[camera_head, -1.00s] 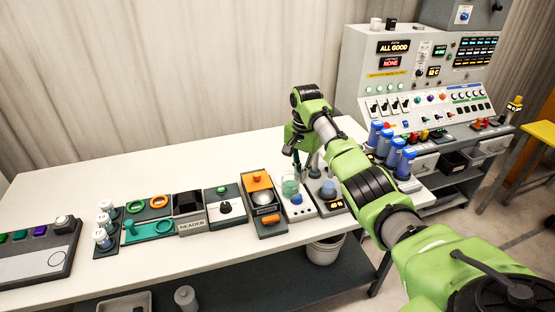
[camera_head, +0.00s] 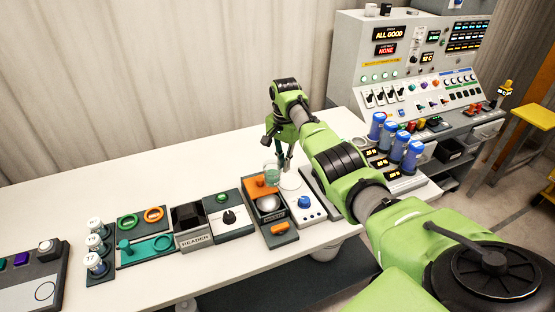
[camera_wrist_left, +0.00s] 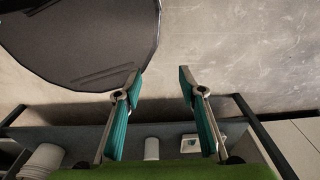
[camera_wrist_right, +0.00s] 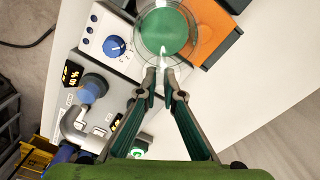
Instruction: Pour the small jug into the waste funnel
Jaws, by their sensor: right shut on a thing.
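The small jug (camera_head: 271,174) is a clear glass vessel with green liquid in it. My right gripper (camera_wrist_right: 158,74) is shut on its side, and the jug also shows from above in the right wrist view (camera_wrist_right: 166,33). In the head view it appears over the back of the orange-topped unit (camera_head: 284,227), beside the white unit with a blue knob (camera_head: 313,214). It looks roughly upright. My left gripper (camera_wrist_left: 162,78) is open and empty in the left wrist view, with its fingers wide apart. I cannot make out a waste funnel with certainty.
A reader (camera_head: 190,240), a dial unit (camera_head: 228,230) and a ring tray (camera_head: 118,257) line the table's front to the left. Several blue-capped bottles (camera_head: 410,160) stand right of my arm. A bucket (camera_head: 326,252) is below. The table behind the units is clear.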

